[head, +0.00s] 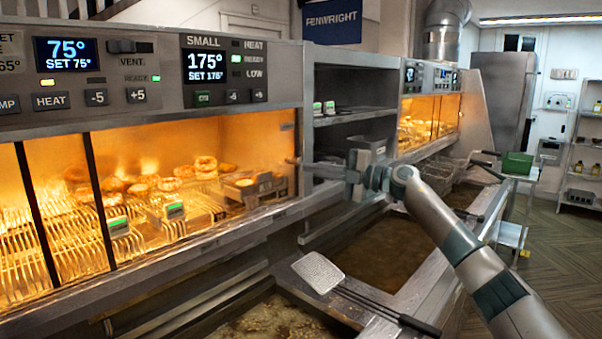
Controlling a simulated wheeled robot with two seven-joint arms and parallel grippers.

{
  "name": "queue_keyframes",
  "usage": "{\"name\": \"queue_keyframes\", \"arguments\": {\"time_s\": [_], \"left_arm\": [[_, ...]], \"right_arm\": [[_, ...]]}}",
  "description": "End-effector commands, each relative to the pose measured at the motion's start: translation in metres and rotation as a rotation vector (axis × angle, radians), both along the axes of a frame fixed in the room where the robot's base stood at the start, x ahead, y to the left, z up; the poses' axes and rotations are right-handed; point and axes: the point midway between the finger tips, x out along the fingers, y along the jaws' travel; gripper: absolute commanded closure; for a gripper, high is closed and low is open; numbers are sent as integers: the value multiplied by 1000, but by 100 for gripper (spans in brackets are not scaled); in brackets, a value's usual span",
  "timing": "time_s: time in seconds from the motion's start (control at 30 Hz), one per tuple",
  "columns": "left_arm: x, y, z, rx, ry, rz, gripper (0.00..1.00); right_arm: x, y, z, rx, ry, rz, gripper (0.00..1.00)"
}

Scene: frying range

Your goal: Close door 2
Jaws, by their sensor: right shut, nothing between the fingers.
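The lit warming cabinet (200,230) runs along the left, with dark upright bars dividing its front. Its rightmost wide bay (240,155) shows buns on wire racks; I cannot tell whether a clear pane covers it. No door number is readable, so I cannot tell which one is door 2. My right gripper (293,161) comes in from the right, shut and empty, with its fingers pointing left at the right end of that bay. I cannot tell whether the tips touch the frame. My left gripper is not in view.
Fryer vats with dark oil (385,250) lie below and right of the cabinet. A slotted spatula (318,272) lies across the near vat's edge. Open shelves (352,115) and a second lit cabinet (428,120) stand further back. A green box (516,164) sits on a stand at right.

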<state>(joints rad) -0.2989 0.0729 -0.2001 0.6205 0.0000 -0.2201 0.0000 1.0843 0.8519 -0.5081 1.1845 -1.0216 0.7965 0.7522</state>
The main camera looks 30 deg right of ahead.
Motion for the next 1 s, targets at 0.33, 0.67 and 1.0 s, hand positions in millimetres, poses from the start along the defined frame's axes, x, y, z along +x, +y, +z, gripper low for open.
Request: {"name": "queue_keyframes", "arguments": {"time_s": [0.33,0.67,1.0], "left_arm": [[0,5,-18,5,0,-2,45],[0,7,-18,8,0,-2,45],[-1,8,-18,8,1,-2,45]], "right_arm": [[-27,-24,-3,-1,-1,0,100],[-29,-25,-2,0,0,0,100],[-29,-25,-2,0,0,0,100]]}}
